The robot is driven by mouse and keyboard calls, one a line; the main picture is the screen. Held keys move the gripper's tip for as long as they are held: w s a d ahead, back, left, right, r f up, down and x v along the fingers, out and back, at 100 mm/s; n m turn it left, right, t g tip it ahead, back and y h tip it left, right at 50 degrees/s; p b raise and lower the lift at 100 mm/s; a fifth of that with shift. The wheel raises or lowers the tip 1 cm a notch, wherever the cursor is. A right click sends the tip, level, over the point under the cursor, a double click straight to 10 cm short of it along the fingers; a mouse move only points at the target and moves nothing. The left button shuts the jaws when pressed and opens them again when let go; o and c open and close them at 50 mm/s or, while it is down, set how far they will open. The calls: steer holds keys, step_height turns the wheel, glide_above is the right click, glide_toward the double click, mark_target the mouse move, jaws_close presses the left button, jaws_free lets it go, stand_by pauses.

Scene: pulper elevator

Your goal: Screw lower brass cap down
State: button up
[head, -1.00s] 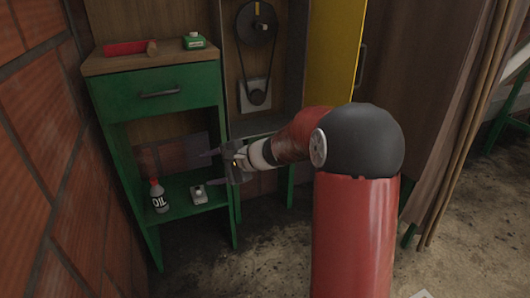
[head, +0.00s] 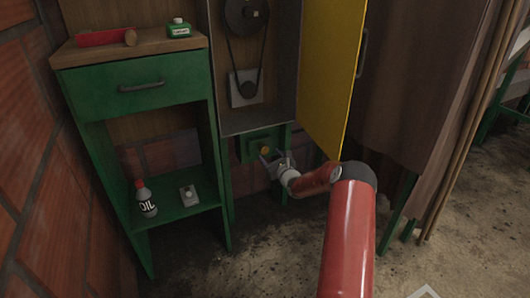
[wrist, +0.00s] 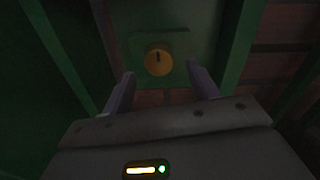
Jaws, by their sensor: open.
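A round brass cap (head: 265,151) sits on the front of a green box (head: 249,145) below the open cabinet. In the wrist view the brass cap (wrist: 158,61) faces me, with a short dark mark on its upper part. My gripper (head: 271,157) is beside the cap in the head view. In the wrist view my gripper (wrist: 160,73) is open and empty, with one finger to each side of the cap and slightly below it in the picture. I cannot tell how far the fingertips are from the cap.
The yellow door (head: 332,75) stands open right of the belt pulley (head: 246,18). Green posts flank the cap in the wrist view. Floor in front is clear.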

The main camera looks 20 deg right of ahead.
mark_target(265, 151)
steer(key=shift+w+a, duration=0.15)
steer(key=shift+w, duration=2.2)
steer(key=c, duration=1)
